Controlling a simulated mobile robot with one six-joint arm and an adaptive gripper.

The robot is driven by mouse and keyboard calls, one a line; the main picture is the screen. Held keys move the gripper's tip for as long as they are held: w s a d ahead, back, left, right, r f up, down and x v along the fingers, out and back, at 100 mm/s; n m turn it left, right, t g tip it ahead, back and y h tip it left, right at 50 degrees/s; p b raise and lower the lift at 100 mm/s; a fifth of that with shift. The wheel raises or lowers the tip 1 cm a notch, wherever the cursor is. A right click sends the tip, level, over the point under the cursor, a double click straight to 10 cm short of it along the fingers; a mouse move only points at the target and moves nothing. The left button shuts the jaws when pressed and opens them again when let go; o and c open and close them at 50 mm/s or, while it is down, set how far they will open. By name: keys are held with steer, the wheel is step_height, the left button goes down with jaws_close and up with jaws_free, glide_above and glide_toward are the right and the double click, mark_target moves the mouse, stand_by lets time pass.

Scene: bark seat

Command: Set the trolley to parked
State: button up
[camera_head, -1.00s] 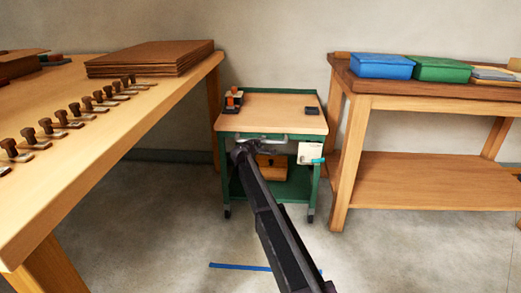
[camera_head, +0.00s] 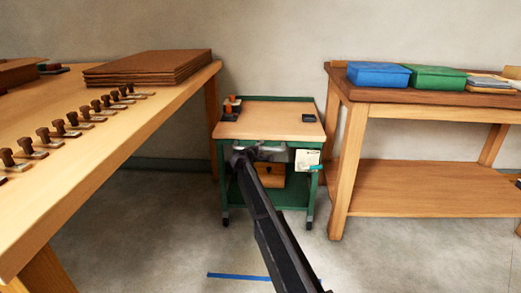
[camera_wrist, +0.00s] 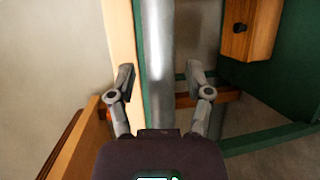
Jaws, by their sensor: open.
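The trolley (camera_head: 272,124) is green with a pale wooden top and small wheels, and it stands by the back wall between two benches. A grey metal handle bar (camera_head: 283,148) runs along its near edge. My gripper (camera_head: 262,150) is at this handle. In the wrist view my gripper (camera_wrist: 161,78) is open, with the bar (camera_wrist: 158,50) running between its two fingers in the picture. I cannot tell whether the fingers touch the bar. A blue strip (camera_head: 239,276) lies on the floor in front of the trolley, partly hidden by my arm.
A long wooden bench (camera_head: 110,128) with several stamp-like pieces stands at left. A bench (camera_head: 433,112) at right carries blue and green boxes. The trolley holds small orange and dark items, a wooden box (camera_head: 270,175) below, and a white card (camera_head: 307,160). Floor before it is clear.

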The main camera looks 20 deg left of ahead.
mark_target(279, 151)
steer(key=d+m, duration=0.1)
steer(key=d, duration=0.1)
steer(key=s+d+g+h+p, duration=0.1)
steer(key=d, duration=0.2)
steer(key=s+d+m+p, duration=0.1)
steer(key=d, duration=0.1)
steer(key=shift+d+r+m+h, duration=0.25)
steer(key=shift+d+m+h, duration=0.05)
steer(key=s+d+f+m+g+p, duration=0.1)
steer(key=s+d+m+g+p, duration=0.3)
steer(key=d, duration=0.6)
steer(key=s+d+f+m+g+h, duration=0.1)
steer(key=s+d, duration=0.6)
steer(key=d, duration=0.3)
steer(key=s+d+f+m+g+p, duration=0.1)
steer(key=s+d+m+g+p, duration=0.15)
steer(key=s+d, duration=0.45)
steer(key=s+d+m+g+y+p, duration=0.35)
steer(key=s+d, duration=0.45)
steer(key=s, duration=0.5)
steer(key=s+d+m+g+y+p, duration=0.3)
steer(key=s+d, duration=0.4)
steer(key=s, duration=0.7)
step_height(279, 151, up, 38)
steer(key=h+p, duration=0.1)
steer(key=p, duration=3.5)
steer(key=shift+w+r+g, duration=0.2)
steer(key=shift+w+g, duration=0.1)
steer(key=shift+g, duration=0.1)
